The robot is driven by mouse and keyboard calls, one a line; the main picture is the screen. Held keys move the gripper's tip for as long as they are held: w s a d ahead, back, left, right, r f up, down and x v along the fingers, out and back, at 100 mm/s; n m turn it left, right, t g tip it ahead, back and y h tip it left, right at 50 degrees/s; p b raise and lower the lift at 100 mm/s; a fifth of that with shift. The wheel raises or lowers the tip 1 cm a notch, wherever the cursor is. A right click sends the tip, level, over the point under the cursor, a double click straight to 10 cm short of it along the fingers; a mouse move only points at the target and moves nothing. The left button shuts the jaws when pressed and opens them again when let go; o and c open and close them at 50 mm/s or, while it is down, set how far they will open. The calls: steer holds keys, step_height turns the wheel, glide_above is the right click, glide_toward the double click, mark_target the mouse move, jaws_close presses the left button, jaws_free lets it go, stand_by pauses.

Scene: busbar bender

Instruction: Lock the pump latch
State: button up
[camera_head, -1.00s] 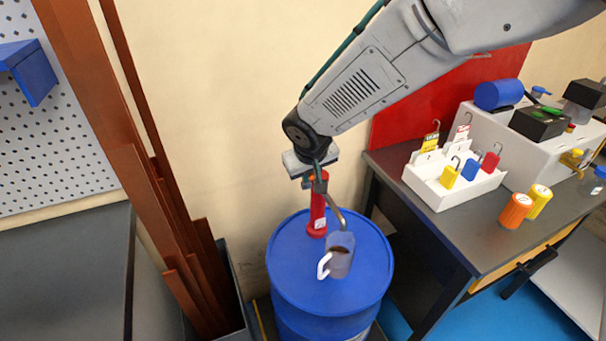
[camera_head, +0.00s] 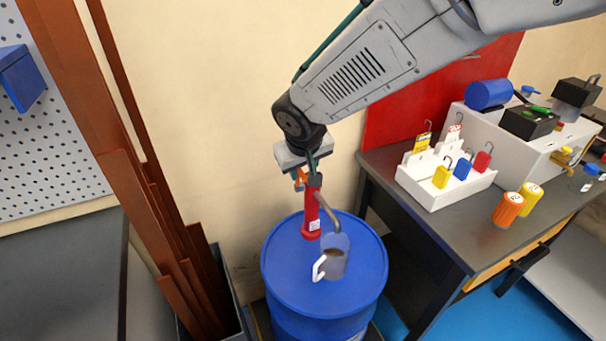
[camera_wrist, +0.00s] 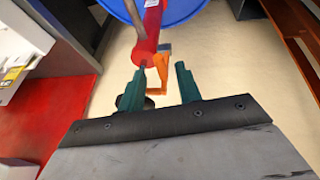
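The red pump (camera_head: 312,213) stands upright on the blue drum (camera_head: 285,283), with a grey spout curving down to the right. An orange latch (camera_head: 299,181) is at the pump's upper part, just under my gripper (camera_head: 304,176). In the wrist view the latch (camera_wrist: 163,70) is an angular orange piece beside the red pump body (camera_wrist: 148,48). There the two green fingers of my gripper (camera_wrist: 162,76) are apart. The latch's lower end lies between their tips in the picture; I cannot tell whether either finger touches it.
Brown bars (camera_head: 165,225) lean at the left. A workbench (camera_head: 450,228) at the right carries a white tray (camera_head: 447,196) of padlocks and orange and yellow containers.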

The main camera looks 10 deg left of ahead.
steer(key=shift+v, duration=1.75)
steer(key=s+d+r+m+g, duration=0.1)
steer(key=s+d+r+m, duration=0.1)
steer(key=s+d, duration=0.6)
steer(key=s+d+r+m+g, duration=0.1)
steer(key=s+d+r+m, duration=0.2)
steer(key=s+d, duration=0.6)
steer(key=s+d+r+m+g+h, duration=0.1)
steer(key=s+d, duration=0.7)
steer(key=d, duration=1.2)
step_height(320, 180, up, 3)
steer(key=shift+s+d+f+m, duration=0.2)
steer(key=shift+s+m, duration=0.1)
steer(key=shift+m, duration=0.4)
